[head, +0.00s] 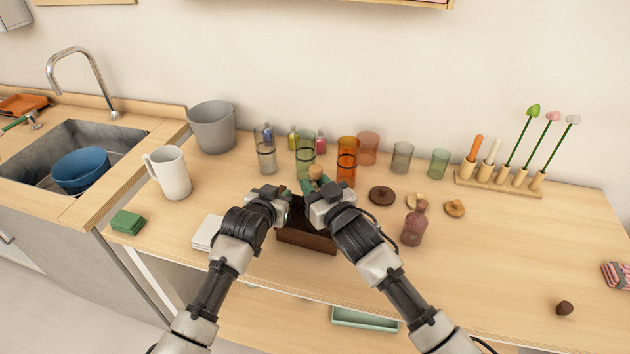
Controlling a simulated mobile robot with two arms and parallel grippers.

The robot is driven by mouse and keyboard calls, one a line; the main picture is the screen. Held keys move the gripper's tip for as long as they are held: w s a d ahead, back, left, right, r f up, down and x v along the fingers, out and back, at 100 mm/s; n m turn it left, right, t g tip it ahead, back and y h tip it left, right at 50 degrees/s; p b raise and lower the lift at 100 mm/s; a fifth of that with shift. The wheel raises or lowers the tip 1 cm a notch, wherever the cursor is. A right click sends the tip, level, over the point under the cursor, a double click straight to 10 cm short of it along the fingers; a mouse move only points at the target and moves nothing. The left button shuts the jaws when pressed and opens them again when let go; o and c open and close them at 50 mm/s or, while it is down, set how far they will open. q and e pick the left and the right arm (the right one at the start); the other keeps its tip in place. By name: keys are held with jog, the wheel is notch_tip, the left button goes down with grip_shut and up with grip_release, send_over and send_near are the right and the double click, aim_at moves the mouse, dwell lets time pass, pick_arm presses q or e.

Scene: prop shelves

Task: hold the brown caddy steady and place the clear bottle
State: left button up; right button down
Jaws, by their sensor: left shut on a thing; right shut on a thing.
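The brown caddy (306,241) stands on the counter near its front edge, partly hidden behind my grippers. My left gripper (285,196) is shut at the caddy's upper left part, apparently on its wall or handle. My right gripper (310,188) is shut over the caddy, on what looks like the clear bottle. Only the bottle's cork-coloured top (316,172) shows clearly above the fingers; its body is mostly hidden. I cannot tell whether the bottle touches the caddy's floor.
Several tinted glasses, including an orange one (347,160), stand close behind the grippers. A white mug (168,173) and grey bucket (212,127) stand left, near the sink. The right front counter is mostly clear.

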pick_arm(q)
jog(key=shift+s+d, duration=0.1)
jog(key=shift+d, duration=0.25)
pick_arm(e)
notch_tip(320, 180, down, 2)
jog(key=shift+s+a+f+g, duration=0.1)
jog(key=shift+s+g, duration=0.05)
jog(key=shift+g, duration=0.15)
pick_arm(q)
jog(key=shift+d, duration=0.1)
pick_arm(e)
jog(key=c, duration=0.8)
grip_release()
pick_arm(q)
jog(key=shift+a+f, duration=0.2)
jog(key=shift+f, duration=0.05)
pick_arm(e)
jog(key=shift+s+d+f, duration=0.15)
jog(key=shift+s+d, duration=0.05)
jog(key=shift+s, duration=0.3)
pick_arm(q)
jog(key=shift+w+a+f, duration=0.15)
jog(key=shift+w, duration=0.25)
grip_shut()
pick_arm(e)
jog(key=r+v, duration=0.2)
jog(key=v, duration=0.9)
notch_tip(320, 180, up, 7)
jog(key=shift+w+f, duration=0.15)
